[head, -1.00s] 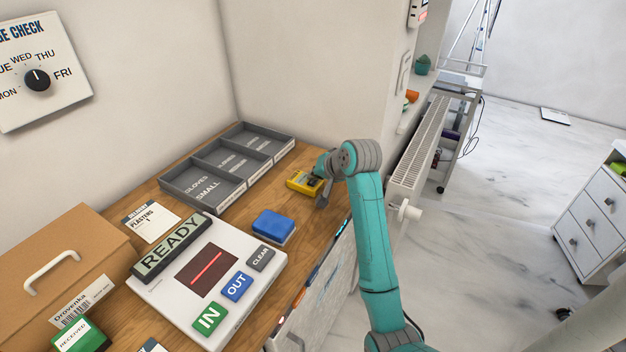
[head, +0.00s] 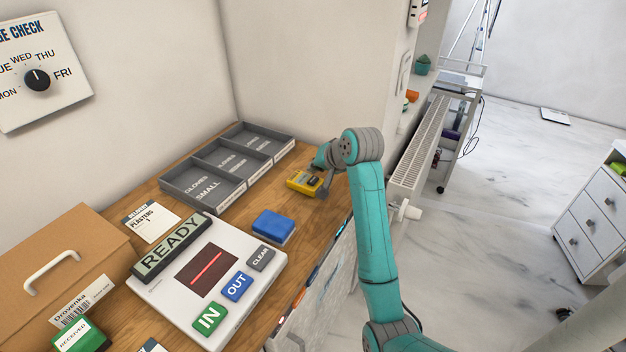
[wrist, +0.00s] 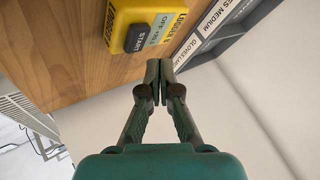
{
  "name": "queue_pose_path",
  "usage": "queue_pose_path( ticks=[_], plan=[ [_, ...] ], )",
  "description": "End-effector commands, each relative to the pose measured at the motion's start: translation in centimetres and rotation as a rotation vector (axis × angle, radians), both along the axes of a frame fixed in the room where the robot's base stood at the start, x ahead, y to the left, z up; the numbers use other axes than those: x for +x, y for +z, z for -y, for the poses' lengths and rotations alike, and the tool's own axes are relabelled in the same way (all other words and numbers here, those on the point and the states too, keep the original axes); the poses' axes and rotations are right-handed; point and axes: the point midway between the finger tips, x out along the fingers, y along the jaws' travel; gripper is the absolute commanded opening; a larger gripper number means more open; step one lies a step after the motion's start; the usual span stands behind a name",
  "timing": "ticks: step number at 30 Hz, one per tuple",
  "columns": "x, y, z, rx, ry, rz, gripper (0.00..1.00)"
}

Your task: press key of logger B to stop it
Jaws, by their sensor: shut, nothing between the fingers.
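A yellow logger (head: 300,182) lies on the wooden counter near its far right edge. The wrist view shows the logger (wrist: 118,40) close up, with a dark key (wrist: 137,37) marked START and a pale display (wrist: 160,30) that appears to read OFF. Its label starts with LOGGER; the last letter is hard to read. My gripper (wrist: 158,82) is shut and empty, its fingertips beside the logger's edge in the picture. In the head view my gripper (head: 322,188) is at the logger's right end and partly hides it. I cannot tell whether it touches.
A grey glove tray (head: 212,192) stands behind the logger against the wall. A blue block (head: 273,225) and a white panel (head: 165,287) with IN, OUT and CLEAR keys lie nearer. A radiator (head: 415,160) is right of the counter.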

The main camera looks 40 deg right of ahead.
Motion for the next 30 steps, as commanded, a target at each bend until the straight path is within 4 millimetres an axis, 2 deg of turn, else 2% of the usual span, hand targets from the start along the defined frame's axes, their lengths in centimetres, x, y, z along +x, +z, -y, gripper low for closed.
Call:
queue_pose_path(
  ticks=[12,30],
  plan=[
    [0.0,3.5,0.0,-0.001,0.001,0.001,0.00],
    [0.0,3.9,0.0,0.000,0.000,0.000,0.00]
  ],
)
